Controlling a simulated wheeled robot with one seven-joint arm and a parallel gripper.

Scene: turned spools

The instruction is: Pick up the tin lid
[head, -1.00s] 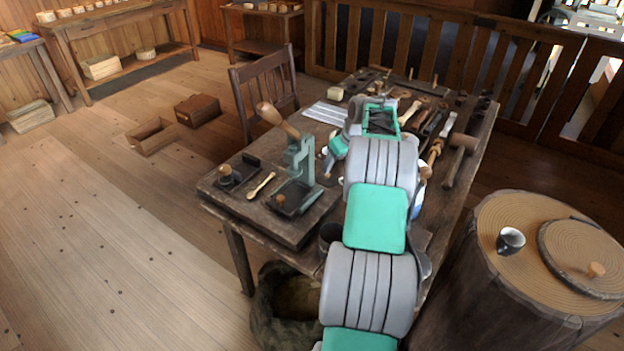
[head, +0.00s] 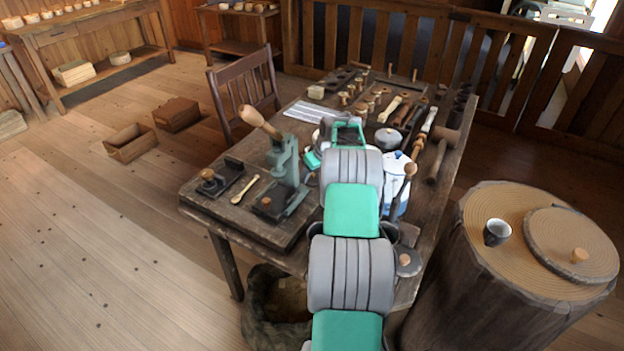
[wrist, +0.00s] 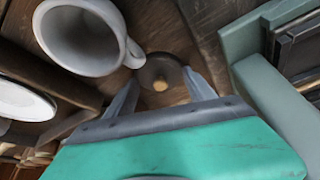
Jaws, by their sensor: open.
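A small dark round lid with a pale wooden knob, which I take for the tin lid (wrist: 158,74), lies on the table in the wrist view. My gripper (wrist: 160,80) is open, with one finger on each side of the lid; the jaws hold nothing. I cannot tell how far above the tabletop the fingertips are. In the head view my arm hides this lid and my fingertips.
A white mug (wrist: 82,38) stands close by on the left. The grey-green press (wrist: 248,75) is close on the right; it also shows in the head view (head: 284,160). Another knobbed lid (head: 408,262) lies near the table's right edge. Tools crowd the table's back.

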